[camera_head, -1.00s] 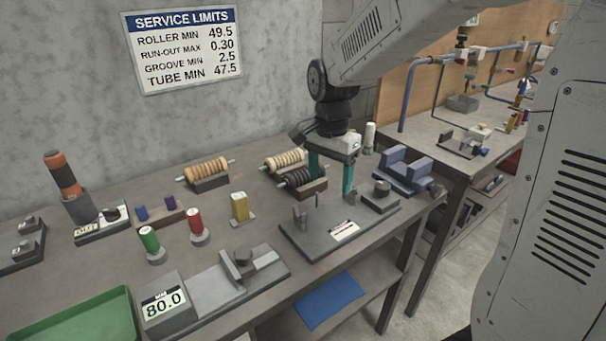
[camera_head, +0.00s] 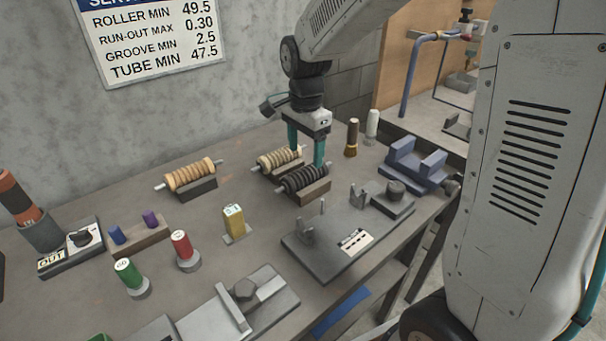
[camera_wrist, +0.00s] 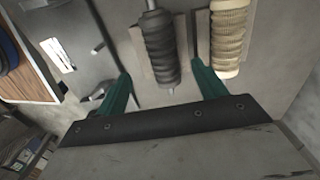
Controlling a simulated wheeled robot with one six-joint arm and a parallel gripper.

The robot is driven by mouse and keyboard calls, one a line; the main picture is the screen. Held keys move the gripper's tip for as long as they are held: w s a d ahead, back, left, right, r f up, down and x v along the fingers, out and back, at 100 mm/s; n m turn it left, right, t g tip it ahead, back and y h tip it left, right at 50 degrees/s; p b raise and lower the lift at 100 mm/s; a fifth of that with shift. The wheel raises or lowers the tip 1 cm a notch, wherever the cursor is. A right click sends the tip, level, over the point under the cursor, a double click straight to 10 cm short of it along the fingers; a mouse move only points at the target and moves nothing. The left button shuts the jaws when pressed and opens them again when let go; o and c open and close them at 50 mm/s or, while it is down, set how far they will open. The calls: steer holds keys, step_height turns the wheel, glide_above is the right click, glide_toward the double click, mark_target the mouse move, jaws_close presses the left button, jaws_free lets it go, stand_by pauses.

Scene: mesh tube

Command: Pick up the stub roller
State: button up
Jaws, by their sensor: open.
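Three grooved rollers lie on cradles on the bench: a dark one (camera_head: 305,178), a cream one (camera_head: 279,160) behind it, and a tan one (camera_head: 192,175) to the left. No label shows which is the stub roller. My gripper (camera_head: 306,157) is open and empty, with its green fingers pointing down by the dark and cream rollers. In the wrist view the dark roller (camera_wrist: 160,45) lies ahead, in line with the gap between my fingers (camera_wrist: 163,88). The cream roller (camera_wrist: 229,38) lies just beyond the right finger. The dark roller's shaft shows at its upper end.
A fixture plate with posts (camera_head: 335,250) stands in front of the dark roller. A blue V-block (camera_head: 414,168) is to the right, with a brush (camera_head: 352,138) and white cylinder (camera_head: 372,124) behind. Yellow (camera_head: 234,221), red (camera_head: 182,246) and green (camera_head: 128,273) gauges stand left.

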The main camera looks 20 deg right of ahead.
mark_target(305, 169)
steer(key=f, duration=0.6)
steer(key=shift+w+d+f, duration=0.1)
steer(key=shift+w+f, duration=0.1)
steer(key=shift+w, duration=0.05)
steer(key=c, duration=1.3)
